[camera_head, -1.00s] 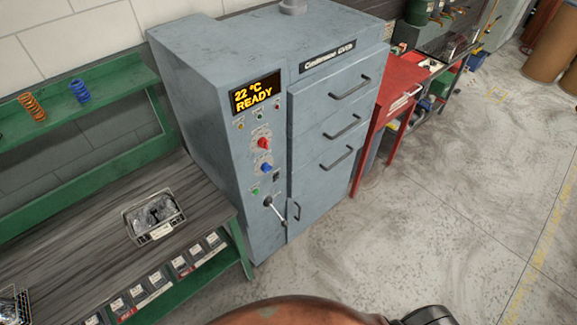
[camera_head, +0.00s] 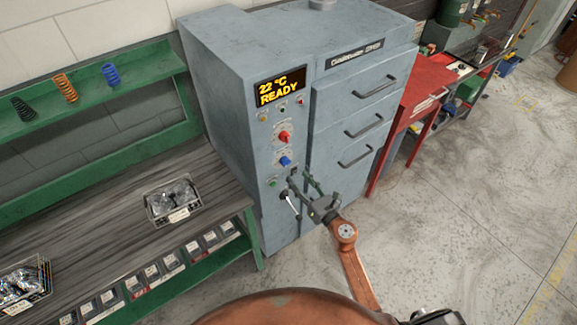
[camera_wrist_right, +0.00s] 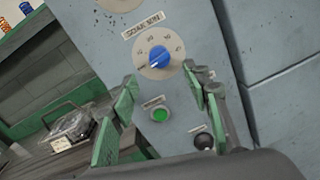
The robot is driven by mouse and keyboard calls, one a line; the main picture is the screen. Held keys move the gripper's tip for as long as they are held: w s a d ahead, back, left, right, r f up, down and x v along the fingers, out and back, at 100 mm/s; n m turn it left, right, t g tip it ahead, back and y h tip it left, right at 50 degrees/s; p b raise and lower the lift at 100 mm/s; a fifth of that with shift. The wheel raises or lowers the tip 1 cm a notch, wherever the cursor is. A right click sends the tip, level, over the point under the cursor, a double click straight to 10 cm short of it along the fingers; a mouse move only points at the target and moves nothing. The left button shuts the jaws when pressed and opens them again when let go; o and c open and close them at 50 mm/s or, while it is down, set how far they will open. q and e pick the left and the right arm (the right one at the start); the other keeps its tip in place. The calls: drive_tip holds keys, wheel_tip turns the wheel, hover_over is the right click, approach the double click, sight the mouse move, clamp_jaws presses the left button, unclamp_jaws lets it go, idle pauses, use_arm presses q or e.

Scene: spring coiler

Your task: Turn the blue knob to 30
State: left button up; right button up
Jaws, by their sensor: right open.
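The blue knob (camera_head: 285,161) is on the front panel of the grey oven, below a red knob. In the right wrist view the blue knob (camera_wrist_right: 159,56) sits on a round dial labelled SOAK MIN, its numbers too small to read surely. My right gripper (camera_head: 299,179) is in front of the panel, just below and right of the blue knob in the head view. In the wrist view its green fingers (camera_wrist_right: 160,88) are spread apart and empty, with the knob beyond their tips, apart from them. My left gripper is not in view.
The grey oven (camera_head: 235,75) has a display reading 22 °C READY, a red knob (camera_head: 284,137), a green button (camera_wrist_right: 159,114) and a lever (camera_head: 289,203). A green bench (camera_head: 100,235) with trays (camera_head: 172,201) stands left. Floor at right is clear.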

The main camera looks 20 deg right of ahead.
sight(287, 164)
drive_tip(key=x, duration=0.3)
drive_tip(key=shift+w+a+r, duration=0.15)
drive_tip(key=shift+w, duration=0.1)
drive_tip(key=x, duration=0.4)
drive_tip(key=c, duration=0.7)
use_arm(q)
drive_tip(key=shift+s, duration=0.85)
use_arm(e)
drive_tip(key=c, duration=0.5)
